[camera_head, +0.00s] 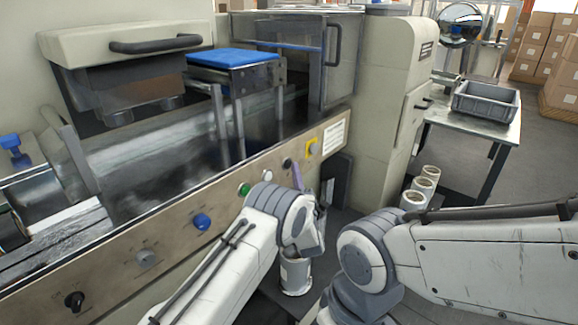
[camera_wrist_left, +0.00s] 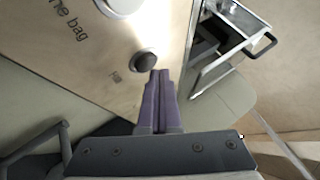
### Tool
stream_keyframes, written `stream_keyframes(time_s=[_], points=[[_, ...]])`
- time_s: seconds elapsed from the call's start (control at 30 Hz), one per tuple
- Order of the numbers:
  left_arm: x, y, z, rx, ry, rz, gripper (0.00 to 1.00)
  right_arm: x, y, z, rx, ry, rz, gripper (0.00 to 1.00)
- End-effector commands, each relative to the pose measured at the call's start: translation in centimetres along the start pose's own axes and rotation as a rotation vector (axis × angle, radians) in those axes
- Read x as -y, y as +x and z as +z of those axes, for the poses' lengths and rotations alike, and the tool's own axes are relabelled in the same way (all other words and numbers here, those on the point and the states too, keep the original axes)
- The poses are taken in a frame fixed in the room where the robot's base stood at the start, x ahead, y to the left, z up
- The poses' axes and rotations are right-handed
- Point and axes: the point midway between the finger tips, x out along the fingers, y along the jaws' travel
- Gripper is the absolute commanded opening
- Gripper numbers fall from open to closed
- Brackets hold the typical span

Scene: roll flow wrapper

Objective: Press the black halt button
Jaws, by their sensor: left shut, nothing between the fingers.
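The black halt button (camera_head: 287,163) is a small round button on the tan control panel of the machine. In the left wrist view the black button (camera_wrist_left: 144,62) sits just above and left of the fingertips, with a partly readable label below it. My left gripper (camera_head: 297,168) has its purple fingers closed together, with nothing between them. Its fingertips (camera_wrist_left: 160,73) are right beside the button's lower right edge in the wrist view; I cannot tell whether they touch it. My right arm shows at the lower right in the head view, but its gripper is not visible.
A grey crate (camera_head: 486,102) stands on a table at right.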

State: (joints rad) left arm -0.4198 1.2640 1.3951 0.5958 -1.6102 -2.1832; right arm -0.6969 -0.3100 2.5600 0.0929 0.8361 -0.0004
Motion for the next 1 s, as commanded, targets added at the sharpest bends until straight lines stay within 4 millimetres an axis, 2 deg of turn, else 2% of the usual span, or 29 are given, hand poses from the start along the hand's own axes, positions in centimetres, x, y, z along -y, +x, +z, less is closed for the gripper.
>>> stream_keyframes(time_s=[1.0], points=[[-0.52,0.73,0.54,0.001,0.000,0.000,0.00,-0.02,0.29,0.01,0.000,0.000,0.000,1.00]])
